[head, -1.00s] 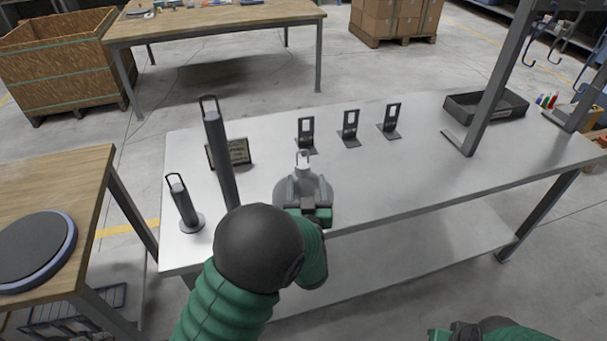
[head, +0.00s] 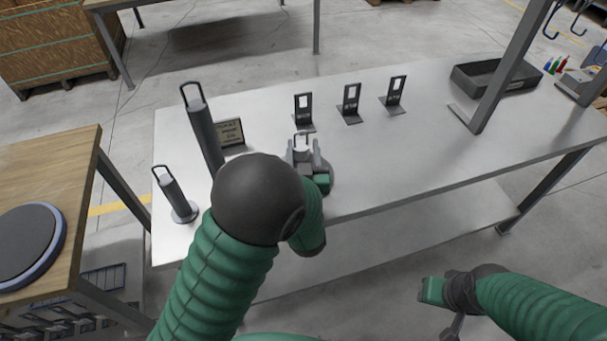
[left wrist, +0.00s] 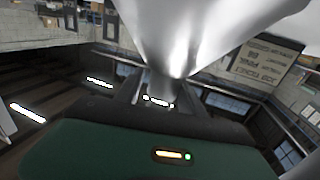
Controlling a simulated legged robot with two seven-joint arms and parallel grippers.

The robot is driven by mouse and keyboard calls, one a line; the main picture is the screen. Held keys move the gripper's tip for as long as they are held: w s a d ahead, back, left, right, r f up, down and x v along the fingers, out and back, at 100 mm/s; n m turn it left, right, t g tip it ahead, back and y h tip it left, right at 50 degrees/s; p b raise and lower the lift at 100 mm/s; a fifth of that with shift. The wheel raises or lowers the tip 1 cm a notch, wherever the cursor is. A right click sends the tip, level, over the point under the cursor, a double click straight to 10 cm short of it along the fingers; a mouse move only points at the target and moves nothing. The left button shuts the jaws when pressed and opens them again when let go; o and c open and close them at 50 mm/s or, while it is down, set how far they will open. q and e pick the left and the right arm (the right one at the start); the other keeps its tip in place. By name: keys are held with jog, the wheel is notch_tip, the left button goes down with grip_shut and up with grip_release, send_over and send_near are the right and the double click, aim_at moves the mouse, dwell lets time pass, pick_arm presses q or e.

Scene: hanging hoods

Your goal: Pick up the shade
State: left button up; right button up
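The shade (head: 326,174) is a smooth grey metal cone with a narrow neck and a small loop on top. It is at the front edge of the white table, partly hidden by my left gripper. My left gripper (head: 304,156) is at its upper part, with spread fingers on either side of the neck. In the left wrist view the shade (left wrist: 205,30) fills the top, and its narrow end lies between the fingers (left wrist: 162,92). I cannot see firm contact. My right gripper (head: 440,300) is low at the right, away from the table; its fingers are unclear.
A black tray (head: 495,76) and a post (head: 510,70) are at the right. A wooden table (head: 70,165) is at the left.

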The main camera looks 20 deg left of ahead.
pick_arm(q)
jog(key=shift+w+a+f, duration=0.15)
jog(key=shift+w+f, duration=0.05)
jog(key=shift+c, duration=1.1)
jog(key=shift+w+a+f, duration=0.1)
jog(key=shift+a, duration=0.25)
jog(key=shift+c, duration=1.2)
jog(key=shift+a, duration=0.35)
grip_shut()
jog(key=shift+d, duration=0.45)
